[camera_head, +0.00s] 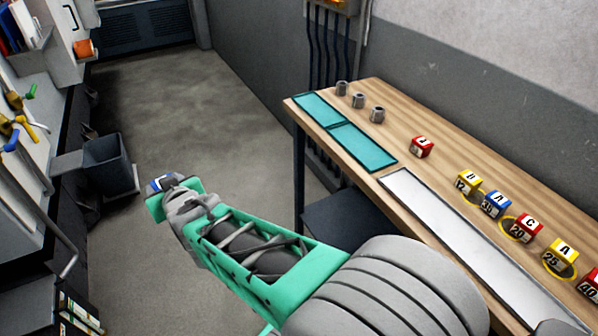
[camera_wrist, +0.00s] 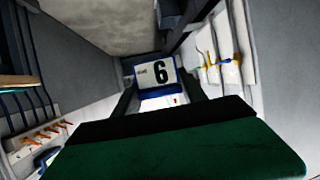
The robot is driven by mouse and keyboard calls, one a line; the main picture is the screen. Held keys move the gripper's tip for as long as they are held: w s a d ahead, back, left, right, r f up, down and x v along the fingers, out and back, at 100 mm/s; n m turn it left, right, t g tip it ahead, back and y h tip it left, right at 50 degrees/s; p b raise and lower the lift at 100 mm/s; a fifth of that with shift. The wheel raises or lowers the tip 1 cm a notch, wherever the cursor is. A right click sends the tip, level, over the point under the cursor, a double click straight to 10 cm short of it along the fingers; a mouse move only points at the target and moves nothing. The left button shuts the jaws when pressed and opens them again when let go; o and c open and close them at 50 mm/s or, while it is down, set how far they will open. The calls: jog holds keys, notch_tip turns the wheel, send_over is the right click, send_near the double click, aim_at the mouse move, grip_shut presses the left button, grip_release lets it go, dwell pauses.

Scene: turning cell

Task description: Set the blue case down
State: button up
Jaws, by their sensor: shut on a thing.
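My gripper (camera_wrist: 158,92) is shut on a blue case (camera_wrist: 160,73) with a white label marked 6, seen between the two dark fingers in the wrist view. In the head view only a small blue part of this case (camera_head: 155,186) shows at the far end of my arm, and the fingers are mostly hidden. The case is held over the floor, to the left of the wooden bench (camera_head: 400,140) and apart from it. Another blue case (camera_head: 496,204) stands on the bench in a row with yellow and red cases.
On the bench lie two teal mats (camera_head: 355,145), a long pale metal plate (camera_head: 440,215) and three grey metal cylinders (camera_head: 358,101). A red case (camera_head: 421,147) stands apart from the row. A dark bin (camera_head: 110,165) stands on the floor at left. Bare wood shows between the mats and cases.

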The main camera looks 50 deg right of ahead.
jog(key=s+d+r+m+g+h+b, duration=0.25)
jog(key=s+d+m+h, duration=0.35)
jog(key=d, duration=0.6)
jog(key=s+d+r+m+g+h+b, duration=0.1)
jog(key=s+d+m+g+h+b, duration=0.2)
jog(key=s+d, duration=0.75)
jog(key=s+d+r+m+g+b, duration=0.1)
jog(key=s+d+m+g, duration=0.25)
jog(key=s, duration=0.45)
jog(key=s+d+r+m+g+b, duration=0.1)
jog(key=s+d+m+g+b, duration=0.1)
jog(key=s+m+g, duration=0.45)
jog(key=s+d+r+m+g+b, duration=0.1)
jog(key=s+d+g, duration=0.2)
jog(key=s, duration=0.7)
send_over(401, 183)
notch_tip(401, 183, down, 9)
jog(key=shift+f, duration=0.2)
notch_tip(401, 183, down, 3)
jog(key=shift+r, duration=0.1)
jog(key=shift+h, duration=0.3)
